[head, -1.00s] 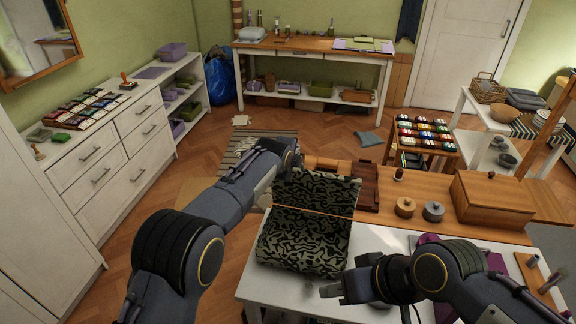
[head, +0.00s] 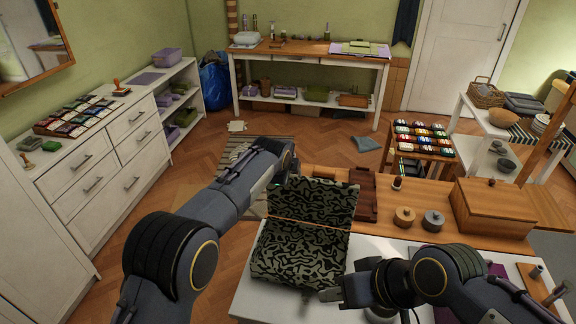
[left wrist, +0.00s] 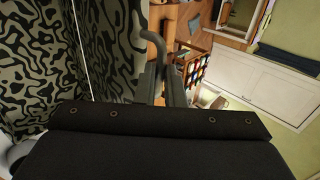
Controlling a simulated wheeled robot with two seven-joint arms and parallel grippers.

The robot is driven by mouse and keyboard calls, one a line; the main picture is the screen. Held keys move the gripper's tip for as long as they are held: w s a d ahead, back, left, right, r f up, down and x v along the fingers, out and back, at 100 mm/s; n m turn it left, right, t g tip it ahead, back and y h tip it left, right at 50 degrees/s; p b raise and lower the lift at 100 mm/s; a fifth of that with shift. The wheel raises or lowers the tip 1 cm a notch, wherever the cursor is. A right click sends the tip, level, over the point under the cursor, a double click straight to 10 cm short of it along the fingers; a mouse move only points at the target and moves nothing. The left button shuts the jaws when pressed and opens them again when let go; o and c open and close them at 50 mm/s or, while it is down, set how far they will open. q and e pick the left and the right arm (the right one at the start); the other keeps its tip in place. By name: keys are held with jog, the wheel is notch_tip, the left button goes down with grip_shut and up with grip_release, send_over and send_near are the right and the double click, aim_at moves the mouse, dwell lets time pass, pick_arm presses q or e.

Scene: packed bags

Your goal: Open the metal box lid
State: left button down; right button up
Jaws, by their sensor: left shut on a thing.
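The metal box (head: 300,255) has a black and pale grey-green swirl pattern and sits on the near white part of the table. Its lid (head: 315,203) stands raised at the back edge, with a thin orange line along the hinge. My left arm reaches behind the lid, which hides the left gripper in the head view. In the left wrist view my left gripper (left wrist: 170,82) is shut at a grey curved handle (left wrist: 153,45) beside the patterned lid (left wrist: 105,40). My right gripper (head: 332,293) is low beside the box's front right corner; its finger gap is unclear.
A dark brown tray (head: 364,195), two small round lidded pots (head: 404,217) and a wooden box (head: 493,208) stand right of the lid. A rack of coloured spools (head: 421,140) is beyond the table. Open floor lies to the left.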

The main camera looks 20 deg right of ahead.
pick_arm(q)
jog(key=shift+w+d, duration=0.8)
jog(key=shift+w, duration=0.25)
jog(key=c, duration=1.5)
grip_release()
jog(key=shift+o, duration=0.2)
jog(key=shift+s, duration=0.1)
jog(key=shift+b+v, duration=0.9)
jog(key=shift+v, duration=0.2)
jog(key=b+v, duration=0.1)
jog(key=v, duration=0.3)
jog(key=shift+s+a+r+b, duration=0.15)
jog(key=shift+a+r+b, duration=0.05)
jog(key=shift+r+b, duration=0.15)
